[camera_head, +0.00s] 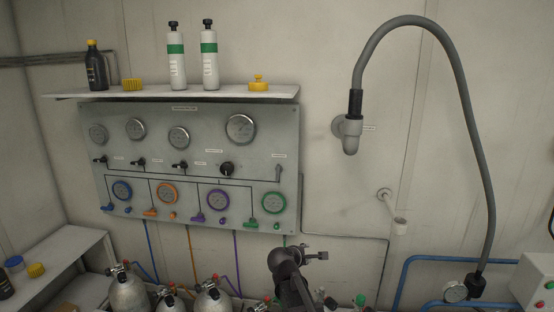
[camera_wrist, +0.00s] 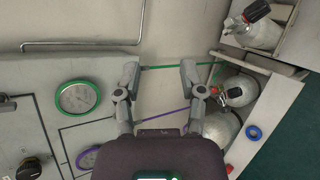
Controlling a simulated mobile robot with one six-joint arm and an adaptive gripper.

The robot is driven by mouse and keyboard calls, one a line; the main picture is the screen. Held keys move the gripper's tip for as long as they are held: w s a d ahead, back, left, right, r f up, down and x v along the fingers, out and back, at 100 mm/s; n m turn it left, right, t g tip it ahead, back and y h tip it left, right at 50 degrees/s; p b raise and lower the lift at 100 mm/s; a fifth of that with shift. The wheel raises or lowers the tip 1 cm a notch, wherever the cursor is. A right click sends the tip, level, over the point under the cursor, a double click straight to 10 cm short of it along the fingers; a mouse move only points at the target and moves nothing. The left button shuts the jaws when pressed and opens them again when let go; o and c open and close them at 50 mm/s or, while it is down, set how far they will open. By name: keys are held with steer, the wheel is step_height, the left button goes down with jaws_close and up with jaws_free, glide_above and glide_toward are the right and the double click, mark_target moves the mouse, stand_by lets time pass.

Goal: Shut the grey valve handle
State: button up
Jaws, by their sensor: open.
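The grey valve handle (camera_head: 278,173) is a small lever at the right side of the grey gauge panel (camera_head: 120,172). It stands upright, above the green-rimmed gauge (camera_head: 273,203) and below a small label. My gripper (camera_head: 318,256) is below and to the right of the panel's lower right corner, apart from the handle. In the wrist view, my gripper (camera_wrist: 160,72) has its fingers spread with nothing between them. The green-rimmed gauge (camera_wrist: 78,97) is left of the fingers there.
Gas cylinders (camera_head: 128,292) stand below the panel, with coloured pipes above them. A shelf (camera_head: 225,91) with bottles is above the panel. A grey hose (camera_head: 470,110) arches at the right.

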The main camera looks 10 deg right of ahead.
steer(key=w+a+r+n+t+p, duration=0.2)
steer(key=w+r+n, duration=0.15)
steer(key=r, duration=0.25)
steer(key=w+a+r+n+t+p, duration=0.2)
steer(key=w+r+n+p, duration=0.1)
steer(key=r+n, duration=0.15)
steer(key=n+t+y+p, duration=0.3)
steer(key=n+t+p, duration=0.1)
steer(key=n, duration=0.5)
glide_toward(278, 172)
steer(key=v, duration=0.3)
steer(key=shift+a+f, duration=0.1)
steer(key=shift+a, duration=0.15)
steer(key=shift+w, duration=0.1)
steer(key=x, duration=1.3)
steer(key=shift+w+d, duration=0.3)
steer(key=shift+w, duration=0.05)
jaws_close()
